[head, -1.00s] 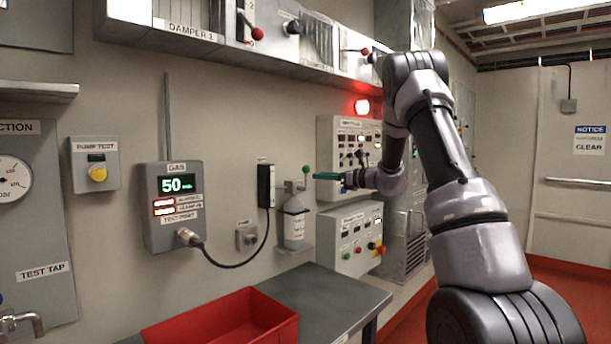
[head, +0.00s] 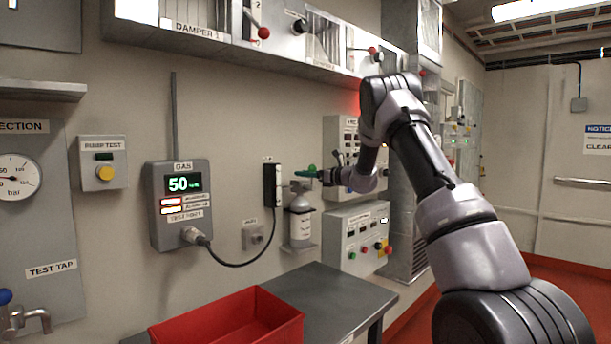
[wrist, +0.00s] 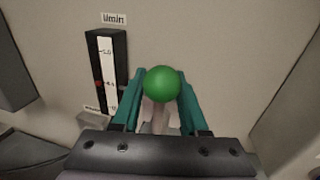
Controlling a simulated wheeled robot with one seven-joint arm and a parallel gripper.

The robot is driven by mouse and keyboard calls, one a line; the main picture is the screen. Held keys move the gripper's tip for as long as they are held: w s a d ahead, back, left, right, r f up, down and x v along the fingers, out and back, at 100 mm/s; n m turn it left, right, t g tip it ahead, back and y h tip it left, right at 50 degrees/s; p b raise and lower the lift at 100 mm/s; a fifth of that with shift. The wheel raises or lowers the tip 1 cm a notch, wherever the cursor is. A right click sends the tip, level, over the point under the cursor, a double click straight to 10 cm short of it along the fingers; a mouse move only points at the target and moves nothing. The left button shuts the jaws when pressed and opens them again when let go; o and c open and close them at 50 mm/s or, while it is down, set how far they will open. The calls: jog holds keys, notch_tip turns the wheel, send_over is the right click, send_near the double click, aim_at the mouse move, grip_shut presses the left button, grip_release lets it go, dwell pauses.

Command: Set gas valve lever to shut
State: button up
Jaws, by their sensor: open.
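The gas valve lever's green ball knob (wrist: 163,84) sits between the two teal fingers of my gripper (wrist: 160,98) in the wrist view, with a small gap at the fingertips. The jaws are open around it. A pale stem runs down from the knob towards the palm. In the head view my gripper (head: 313,174) is at the valve on top of the white gas bottle (head: 299,224), and the green knob is hard to tell from the fingers. The black flow gauge (head: 272,186) is just left of the valve; it also shows in the wrist view (wrist: 106,72).
The gas panel (head: 180,205) reads 50, and its hose runs to the right. A red bin (head: 165,335) stands on the grey table (head: 345,300) below. Control boxes (head: 355,240) are on the wall right of the bottle. Damper levers are overhead.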

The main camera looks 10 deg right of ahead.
grip_shut()
